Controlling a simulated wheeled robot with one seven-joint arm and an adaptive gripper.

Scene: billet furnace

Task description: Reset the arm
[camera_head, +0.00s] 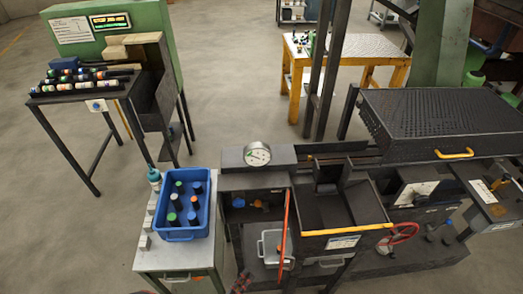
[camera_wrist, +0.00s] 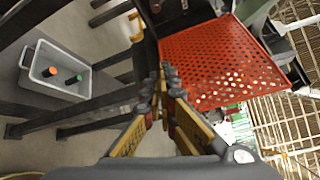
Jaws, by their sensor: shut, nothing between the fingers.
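My gripper (camera_wrist: 168,76) shows in the wrist view, with its two yellow and dark fingers brought together at the tips and nothing between them. Its tips are in front of the left edge of a red perforated panel (camera_wrist: 218,62); I cannot tell how near. In the head view the panel (camera_head: 285,235) shows nearly edge-on at the front of the dark furnace bench. I cannot make out my gripper clearly in the head view.
A grey bin (camera_wrist: 45,87) holds two dark cylinders with green and orange ends. A blue crate (camera_head: 177,233) with several cylinders stands on a side table left of the furnace. A dark bench with rows of cylinders (camera_head: 85,80) stands back left. Open floor (camera_head: 230,90) lies behind.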

